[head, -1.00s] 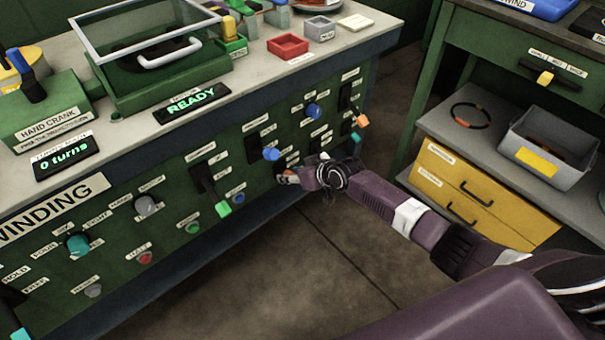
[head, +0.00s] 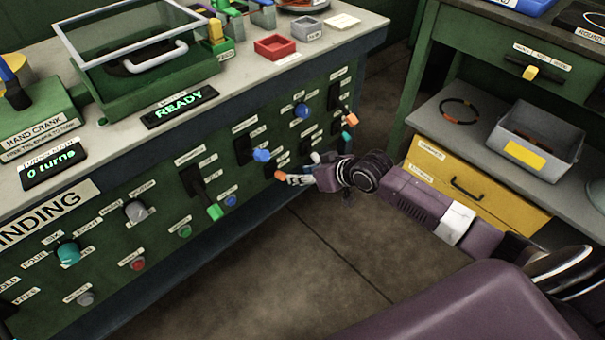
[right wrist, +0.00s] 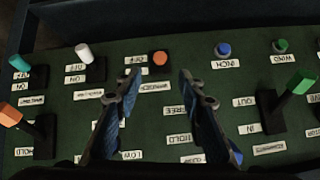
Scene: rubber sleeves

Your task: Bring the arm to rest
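My right arm reaches in from the lower right in the head view. Its gripper (head: 294,179) is in front of the right part of the green control panel (head: 150,215). In the right wrist view the two fingers of this gripper (right wrist: 157,78) stand apart with nothing between them. An orange knob (right wrist: 159,60) shows just beyond the gap, and the fingers look clear of it. Whether any fingertip touches the panel cannot be told from the head view. My left gripper is not in view.
Levers stick out from the panel near the gripper: a blue-tipped one (head: 262,155), a green-tipped one (head: 214,212) and an orange-tipped one (head: 350,119). Bare floor (head: 270,280) lies below.

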